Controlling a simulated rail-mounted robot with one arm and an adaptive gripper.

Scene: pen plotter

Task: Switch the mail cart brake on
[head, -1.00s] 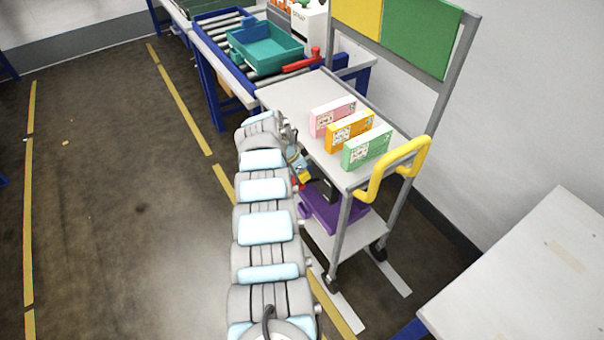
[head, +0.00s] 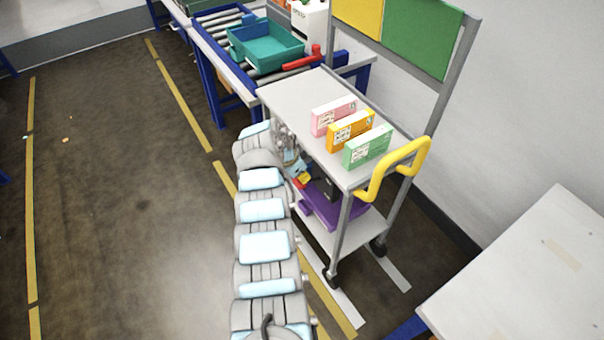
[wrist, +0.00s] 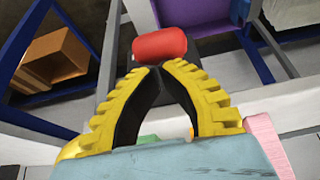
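The mail cart (head: 285,93) stands right of my arm, with a grey top and a yellow push handle (head: 425,160). In the wrist view a red rounded pad (wrist: 160,45) on a dark stem lies just beyond my fingertips; it looks like the brake lever's end. It shows as a small red spot by the cart's side in the head view (head: 304,179). My gripper (wrist: 157,67) has yellow ribbed fingers with dark inner faces. Their tips meet or nearly meet, with nothing seen between them. Whether they touch the red pad I cannot tell.
Pink (head: 333,115), orange (head: 350,132) and green (head: 367,148) boxes stand on the cart top. A purple bin (head: 325,212) is on its lower shelf. A roller conveyor with a teal tray (head: 265,48) is behind. A white table (head: 530,270) is at right.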

